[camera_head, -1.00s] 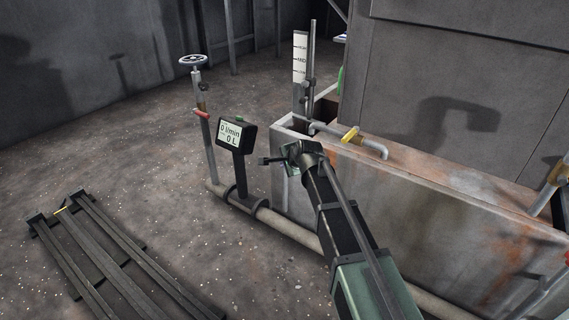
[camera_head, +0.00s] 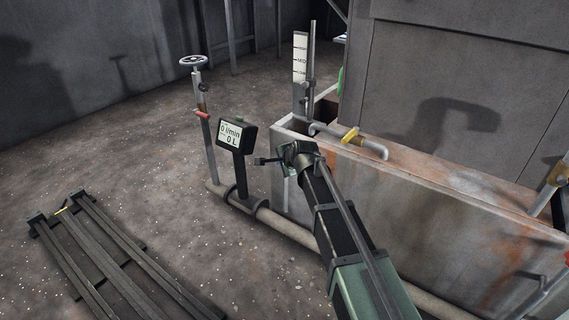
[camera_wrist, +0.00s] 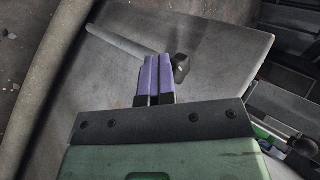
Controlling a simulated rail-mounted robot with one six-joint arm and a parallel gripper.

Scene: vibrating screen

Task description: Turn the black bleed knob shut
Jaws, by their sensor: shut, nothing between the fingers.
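The likely black bleed knob (camera_wrist: 181,66) is a small dark piece at the end of a grey pipe (camera_wrist: 122,42) in the wrist view. My gripper (camera_wrist: 158,57) has purple fingers pressed together with nothing between them. The knob lies just right of the fingertips in that picture and appears apart from them; the depth gap is hard to judge. In the head view my wrist is beside the tank's near left corner. I cannot make out the knob there; my wrist seems to hide it.
A flow meter (camera_head: 236,135) and a handwheel post (camera_head: 194,62) stand left of my wrist. A floor pipe (camera_head: 292,232) runs below. Dark rails (camera_head: 110,255) lie on the floor.

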